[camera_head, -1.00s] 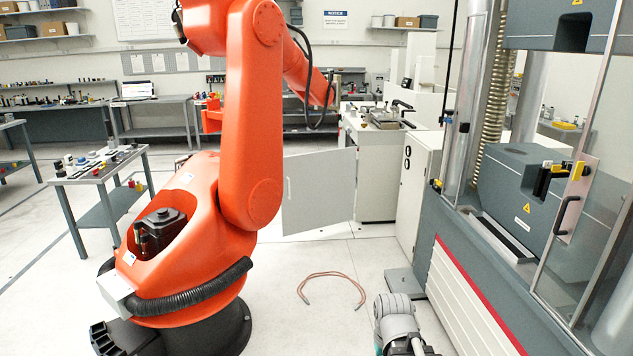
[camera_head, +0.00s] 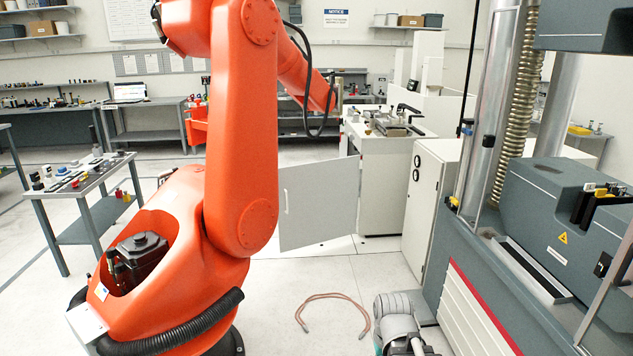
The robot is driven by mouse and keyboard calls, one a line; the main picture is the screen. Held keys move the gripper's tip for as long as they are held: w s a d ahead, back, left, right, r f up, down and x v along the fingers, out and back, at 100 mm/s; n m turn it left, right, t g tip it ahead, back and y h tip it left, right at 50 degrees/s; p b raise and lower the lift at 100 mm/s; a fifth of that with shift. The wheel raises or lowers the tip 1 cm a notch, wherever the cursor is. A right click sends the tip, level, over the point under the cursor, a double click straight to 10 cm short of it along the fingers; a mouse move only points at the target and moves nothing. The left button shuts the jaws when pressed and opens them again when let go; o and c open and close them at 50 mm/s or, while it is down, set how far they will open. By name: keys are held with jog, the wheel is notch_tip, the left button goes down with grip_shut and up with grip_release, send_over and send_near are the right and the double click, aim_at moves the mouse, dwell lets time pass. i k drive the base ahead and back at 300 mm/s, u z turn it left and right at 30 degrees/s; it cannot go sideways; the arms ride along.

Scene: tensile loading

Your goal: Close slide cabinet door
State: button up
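The white slide cabinet (camera_head: 381,195) stands past the orange robot arm, with metal fixtures (camera_head: 393,120) on its top. Its light grey door (camera_head: 319,205) stands open, swung out to the left of the cabinet front. A slim vertical handle (camera_head: 286,201) is near the door's left edge. Part of the door's left side is close behind the orange arm in the picture. Grey rounded links of my own arm show at the bottom edge, well short of the door. My gripper is not in view.
A large orange robot arm (camera_head: 232,130) stands at left centre. A bent copper-coloured hose (camera_head: 335,297) lies on the floor before the door. A white cabinet (camera_head: 427,205) and a grey testing machine (camera_head: 480,290) line the right. A small table (camera_head: 85,180) stands left.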

aim_at(318, 200)
jog(key=u, duration=0.05)
jog(key=i, duration=3.75)
jog(key=z, duration=0.1)
